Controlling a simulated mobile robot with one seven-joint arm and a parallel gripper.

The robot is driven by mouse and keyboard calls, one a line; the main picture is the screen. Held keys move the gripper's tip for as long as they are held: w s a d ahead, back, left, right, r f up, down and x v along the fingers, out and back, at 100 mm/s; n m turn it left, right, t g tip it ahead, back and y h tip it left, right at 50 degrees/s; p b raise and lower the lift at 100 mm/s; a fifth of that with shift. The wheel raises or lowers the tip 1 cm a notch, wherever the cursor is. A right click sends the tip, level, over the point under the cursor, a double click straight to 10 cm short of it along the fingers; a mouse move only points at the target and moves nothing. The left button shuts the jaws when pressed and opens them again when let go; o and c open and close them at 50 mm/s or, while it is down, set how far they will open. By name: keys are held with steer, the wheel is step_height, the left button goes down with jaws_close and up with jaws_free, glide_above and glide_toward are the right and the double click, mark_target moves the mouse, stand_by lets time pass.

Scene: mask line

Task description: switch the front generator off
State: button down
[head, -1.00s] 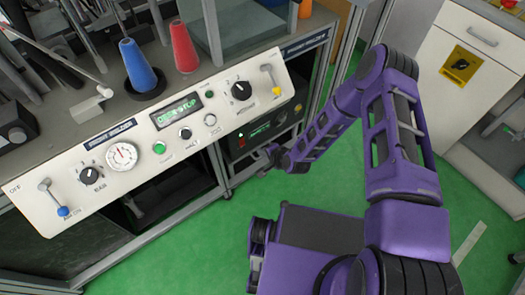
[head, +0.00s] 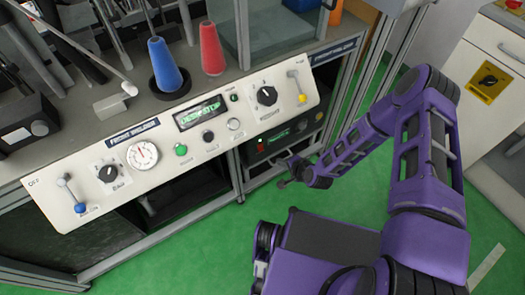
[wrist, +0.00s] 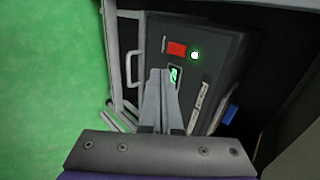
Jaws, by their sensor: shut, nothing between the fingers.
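The generator (head: 283,141) is a dark box in the bay under the right end of the bench. My gripper (head: 284,174) is shut and empty in front of the bay, low by the generator's face. In the wrist view my gripper (wrist: 158,74) points toward the face, its tips overlapping the display; I cannot tell whether they touch.
Above is a white control panel (head: 150,190) with knobs, a gauge, a display and levers with blue and yellow tips. A blue cone (head: 164,64) and a red cone (head: 211,48) stand on the bench. A metal post flanks the bay. Green floor is clear.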

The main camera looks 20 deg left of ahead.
mark_target(261, 148)
stand_by(0.3)
steer(key=w+a+r+b+x, duration=0.1)
steer(key=b+x, duration=0.1)
steer(key=x, duration=1.1)
steer(key=shift+a+r+b, duration=0.2)
steer(key=shift+r+b, duration=0.1)
